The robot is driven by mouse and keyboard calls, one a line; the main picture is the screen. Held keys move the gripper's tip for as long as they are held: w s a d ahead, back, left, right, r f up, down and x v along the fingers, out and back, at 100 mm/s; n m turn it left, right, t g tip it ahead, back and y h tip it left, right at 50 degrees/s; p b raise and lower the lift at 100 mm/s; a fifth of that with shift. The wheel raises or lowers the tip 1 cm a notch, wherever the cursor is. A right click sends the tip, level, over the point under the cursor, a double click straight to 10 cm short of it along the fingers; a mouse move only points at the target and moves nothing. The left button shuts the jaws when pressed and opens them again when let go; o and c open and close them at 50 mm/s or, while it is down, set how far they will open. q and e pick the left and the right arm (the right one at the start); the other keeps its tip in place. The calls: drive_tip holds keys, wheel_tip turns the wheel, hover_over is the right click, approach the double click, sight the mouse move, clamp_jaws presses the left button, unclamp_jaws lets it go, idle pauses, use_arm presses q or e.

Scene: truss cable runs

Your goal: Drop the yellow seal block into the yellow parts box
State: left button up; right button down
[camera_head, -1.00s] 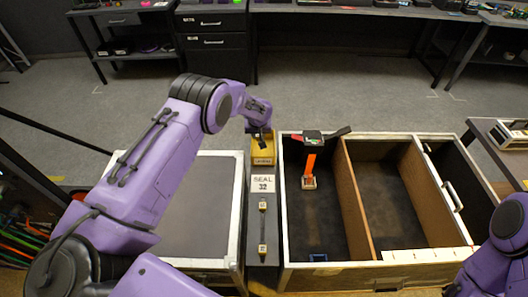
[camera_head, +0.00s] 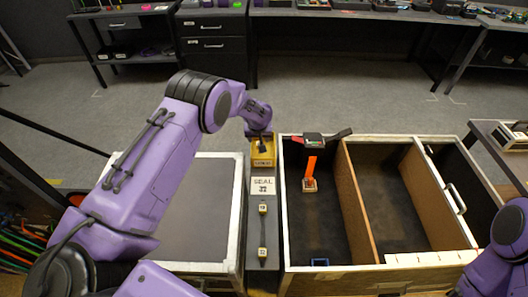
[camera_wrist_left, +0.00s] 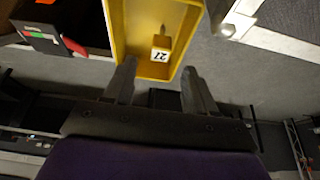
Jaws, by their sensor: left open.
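The yellow parts box (camera_head: 263,162) stands at the far end of the narrow strip between the grey-topped case and the divided crate. In the left wrist view the box (camera_wrist_left: 189,35) is seen from above, with the yellow seal block (camera_wrist_left: 165,28) inside, its white label reading 27. The block appears apart from both fingers; whether it rests on the floor is unclear. My left gripper (camera_wrist_left: 159,67) is open and empty, its fingers spread over the near end of the box. In the head view the left gripper (camera_head: 263,148) is small and partly hides the box. My right gripper is out of view.
A divided crate (camera_head: 375,201) with dark compartments stands right of the strip and holds an orange-strapped item (camera_head: 310,171). The grey-topped case (camera_head: 178,205) is at left.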

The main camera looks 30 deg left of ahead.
use_arm(q)
drive_tip(key=b+v, duration=0.1)
drive_tip(key=v, duration=0.7)
drive_tip(key=shift+r, duration=0.25)
drive_tip(key=shift+s, duration=0.15)
